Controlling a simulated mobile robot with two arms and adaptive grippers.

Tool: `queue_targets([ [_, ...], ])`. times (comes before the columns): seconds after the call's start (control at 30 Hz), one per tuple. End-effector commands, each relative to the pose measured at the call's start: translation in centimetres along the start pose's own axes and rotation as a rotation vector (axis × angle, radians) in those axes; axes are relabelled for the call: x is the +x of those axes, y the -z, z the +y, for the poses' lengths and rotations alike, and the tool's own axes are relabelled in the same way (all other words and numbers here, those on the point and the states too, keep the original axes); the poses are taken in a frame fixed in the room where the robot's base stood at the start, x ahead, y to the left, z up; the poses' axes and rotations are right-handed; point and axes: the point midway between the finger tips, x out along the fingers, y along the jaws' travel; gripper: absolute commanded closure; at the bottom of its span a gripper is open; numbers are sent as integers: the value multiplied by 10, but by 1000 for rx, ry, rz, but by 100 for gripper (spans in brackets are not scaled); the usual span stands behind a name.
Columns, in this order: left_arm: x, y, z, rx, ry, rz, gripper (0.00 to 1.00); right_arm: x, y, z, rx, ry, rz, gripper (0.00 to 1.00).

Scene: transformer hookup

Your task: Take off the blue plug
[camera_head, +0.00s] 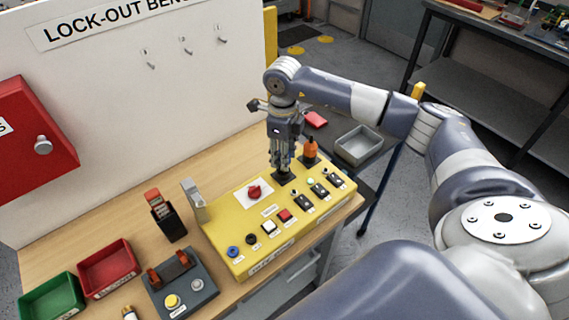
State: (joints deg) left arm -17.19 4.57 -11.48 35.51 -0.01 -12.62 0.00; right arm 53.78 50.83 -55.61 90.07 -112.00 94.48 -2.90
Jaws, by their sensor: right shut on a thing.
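My right gripper (282,163) points down at the far end of the yellow panel (225,238). It is shut on what appears to be the blue plug, which the fingers hide almost fully. Right below the fingers is a dark square socket (285,179) on the panel. I cannot tell whether the plug is seated in it or just clear of it. An orange plug (310,149) stands upright on a similar dark base, just right of the gripper. My left gripper is not in view.
The panel carries a red knob (254,191), a blue button (233,251) and several switches. Red (107,267) and green (52,298) bins and a grey control box (180,284) are at left. A grey tray (360,146) lies right of the orange plug. A white board (140,100) stands behind.

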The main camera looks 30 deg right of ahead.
Motion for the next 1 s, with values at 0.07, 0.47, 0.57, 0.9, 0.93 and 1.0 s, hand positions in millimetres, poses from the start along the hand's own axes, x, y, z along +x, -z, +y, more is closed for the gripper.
queue_targets([
  [0.07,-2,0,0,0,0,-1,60,-3,0,0,0,1,-1,98],
  [0.47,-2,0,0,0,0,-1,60,-5,0,0,0,0,-1,98],
  [0.57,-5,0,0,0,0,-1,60,-9,0,0,0,1,-1,98],
  [0.9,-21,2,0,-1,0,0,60,-36,0,0,-1,0,-1,99],
  [0.93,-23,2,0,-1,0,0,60,-38,0,0,-1,0,-1,99],
  [1.0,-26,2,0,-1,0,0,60,-44,0,0,-1,0,-1,99],
])
